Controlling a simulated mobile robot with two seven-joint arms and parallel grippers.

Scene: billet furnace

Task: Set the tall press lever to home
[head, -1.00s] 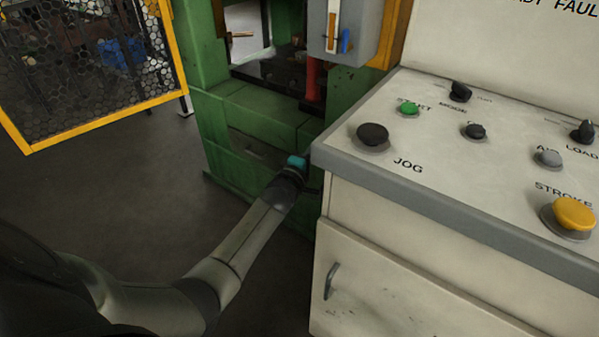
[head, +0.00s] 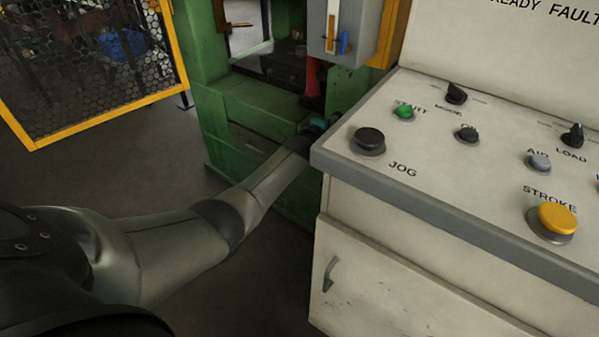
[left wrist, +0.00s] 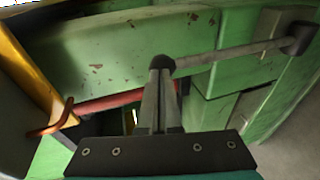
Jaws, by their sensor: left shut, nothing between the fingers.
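A grey rod with a dark end (left wrist: 235,55), which looks like the tall press lever, runs across the left wrist view in front of the green press (left wrist: 125,50). My left gripper (left wrist: 160,68) is shut and empty. Its fingertips overlap the rod's dark left end in the picture; I cannot tell whether they touch it. In the head view my left arm reaches to the press (head: 265,110) beside the console, and the fingers are mostly hidden there. I cannot make out the lever clearly in that view. My right gripper is not in view.
The control console (head: 440,200) with buttons and knobs stands close to the right of my left arm. A grey box (head: 335,50) hangs on the press above. A red bar (left wrist: 115,101) lies left of the fingers. A yellow-framed mesh guard (head: 95,70) stands left; the floor between is clear.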

